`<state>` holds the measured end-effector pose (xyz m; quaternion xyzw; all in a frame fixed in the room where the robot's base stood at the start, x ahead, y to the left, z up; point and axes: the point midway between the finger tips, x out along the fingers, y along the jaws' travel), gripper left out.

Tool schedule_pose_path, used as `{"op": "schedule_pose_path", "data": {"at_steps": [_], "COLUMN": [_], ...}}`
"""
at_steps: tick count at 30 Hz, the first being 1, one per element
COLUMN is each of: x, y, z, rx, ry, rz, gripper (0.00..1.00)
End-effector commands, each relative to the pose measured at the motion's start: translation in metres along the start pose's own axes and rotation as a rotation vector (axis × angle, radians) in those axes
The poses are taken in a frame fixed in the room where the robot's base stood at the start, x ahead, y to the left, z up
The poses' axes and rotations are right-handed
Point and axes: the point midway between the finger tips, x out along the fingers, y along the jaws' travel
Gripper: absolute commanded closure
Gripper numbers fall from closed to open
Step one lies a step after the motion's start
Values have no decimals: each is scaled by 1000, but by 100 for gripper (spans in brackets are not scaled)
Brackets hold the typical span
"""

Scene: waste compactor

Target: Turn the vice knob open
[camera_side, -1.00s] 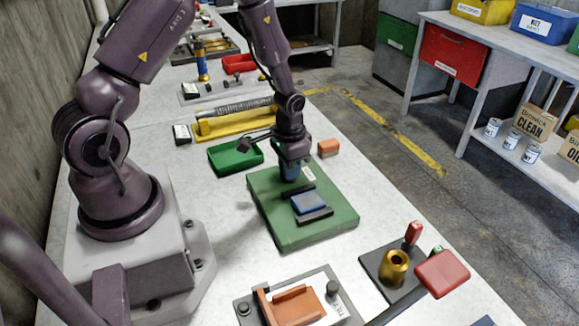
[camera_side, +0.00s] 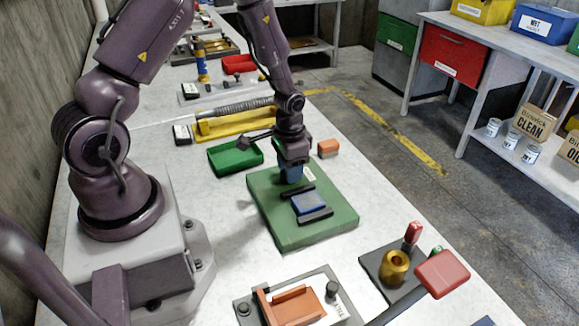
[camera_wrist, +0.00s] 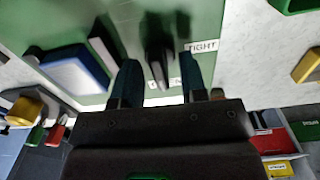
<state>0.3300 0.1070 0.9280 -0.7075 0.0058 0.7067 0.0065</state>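The vice has a green base plate (camera_side: 275,225) lying on the pale bench. A blue block (camera_side: 308,202) sits between its dark jaws, and the block also shows in the wrist view (camera_wrist: 75,75). My gripper (camera_side: 291,178) is over the far part of the plate, pointing down. In the wrist view my gripper (camera_wrist: 160,70) has its two dark teal fingers apart. The black vice knob (camera_wrist: 157,45) shows between them, with a gap on each side. A "TIGHT" label (camera_wrist: 202,46) is on the plate beside it. The knob is hidden by my gripper in the side view.
A green tray (camera_side: 235,160) and a small orange block (camera_side: 328,148) lie near the plate's far side. A yellow fixture with a spring (camera_side: 235,122) is behind. A brass ring on a dark plate (camera_side: 395,268) and an orange fixture (camera_side: 297,305) stand in front.

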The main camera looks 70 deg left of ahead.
Motion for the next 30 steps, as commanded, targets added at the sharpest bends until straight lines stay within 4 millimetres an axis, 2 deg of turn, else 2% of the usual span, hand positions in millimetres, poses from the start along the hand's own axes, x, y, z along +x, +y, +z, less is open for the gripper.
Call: {"op": "schedule_pose_path", "data": {"at_steps": [5,8,21,25,30], "x": [-3,-14,-105,-121,-130], "y": [0,0,0,0,0], "z": [0,-1,0,-1,0], "rx": [-2,-2,-1,0,1], "ry": [1,3,5,3,1], "rz": [0,0,-2,-1,0], "gripper": [61,61,61,61,61]}}
